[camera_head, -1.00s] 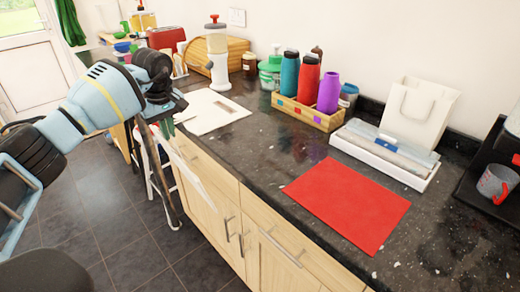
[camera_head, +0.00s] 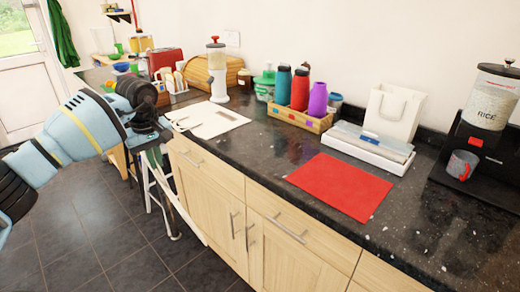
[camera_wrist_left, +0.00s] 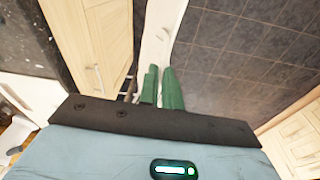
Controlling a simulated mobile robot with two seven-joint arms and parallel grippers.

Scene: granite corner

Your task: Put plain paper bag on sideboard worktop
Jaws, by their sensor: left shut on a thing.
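My left gripper (camera_head: 152,152) is at the left, beside the front edge of the sideboard worktop (camera_head: 265,150), pointing down. Its green fingers are shut on a thin white thing (camera_head: 187,214) that hangs in front of the cupboard doors. It looks like the plain paper bag seen nearly edge-on, but its full shape is hidden. In the left wrist view the white thing (camera_wrist_left: 162,32) extends beyond the green fingers (camera_wrist_left: 161,88), above the dark floor. Another white paper bag (camera_head: 392,113) with handles stands upright at the back of the worktop. My right gripper is out of view.
A red mat (camera_head: 340,185) lies flat on the worktop. Behind it are a white tray (camera_head: 366,148) and a wooden crate (camera_head: 297,118) of bottles. A white board (camera_head: 207,118) lies further left, and a rice dispenser (camera_head: 490,105) stands right. Dark worktop between board and mat is clear.

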